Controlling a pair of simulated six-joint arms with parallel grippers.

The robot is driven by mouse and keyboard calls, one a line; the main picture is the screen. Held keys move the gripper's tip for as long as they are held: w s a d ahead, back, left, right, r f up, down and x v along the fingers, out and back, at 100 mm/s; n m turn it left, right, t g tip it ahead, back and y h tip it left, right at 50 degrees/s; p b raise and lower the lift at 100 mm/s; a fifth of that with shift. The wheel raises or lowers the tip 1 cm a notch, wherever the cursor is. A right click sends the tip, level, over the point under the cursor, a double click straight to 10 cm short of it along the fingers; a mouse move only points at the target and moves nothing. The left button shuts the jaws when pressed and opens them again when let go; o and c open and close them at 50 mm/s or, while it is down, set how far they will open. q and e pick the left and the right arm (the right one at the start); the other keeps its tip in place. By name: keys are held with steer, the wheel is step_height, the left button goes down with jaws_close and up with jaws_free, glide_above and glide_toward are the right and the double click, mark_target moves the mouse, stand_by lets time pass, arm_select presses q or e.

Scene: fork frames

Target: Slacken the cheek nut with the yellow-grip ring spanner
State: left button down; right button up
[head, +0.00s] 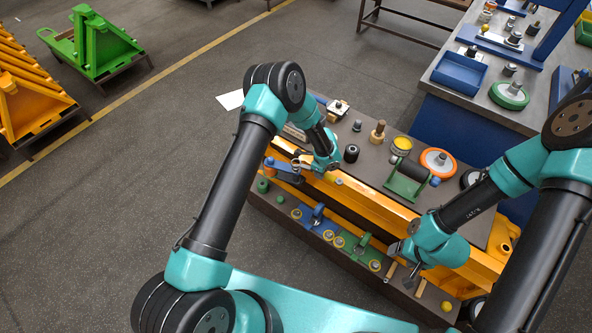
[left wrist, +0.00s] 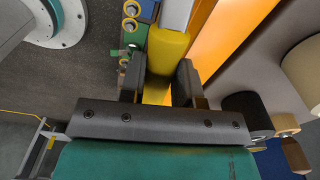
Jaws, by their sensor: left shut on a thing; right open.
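My left gripper (left wrist: 160,82) is shut on the yellow grip (left wrist: 168,50) of the ring spanner in the left wrist view. The spanner's pale metal shank (left wrist: 177,13) runs out of the top of that view, so its ring end is hidden. In the head view, my left gripper (head: 300,164) is above the left part of the long orange fork beam (head: 350,192); the spanner is too small to make out there. I cannot pick out the cheek nut in either view. My right gripper (head: 396,258) is open, low by the beam's right part.
The dark bench (head: 364,165) carries a green stand with a roller (head: 408,182), an orange-rimmed wheel (head: 438,162) and a yellow-topped tin (head: 401,146) behind the beam. Blue and green fixtures (head: 316,217) line its front. A blue workbench (head: 470,110) stands at back right.

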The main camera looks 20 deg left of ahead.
arm_select(q)
steer(key=shift+r, duration=0.75)
steer(key=shift+r, duration=2)
steer(key=shift+d, duration=0.1)
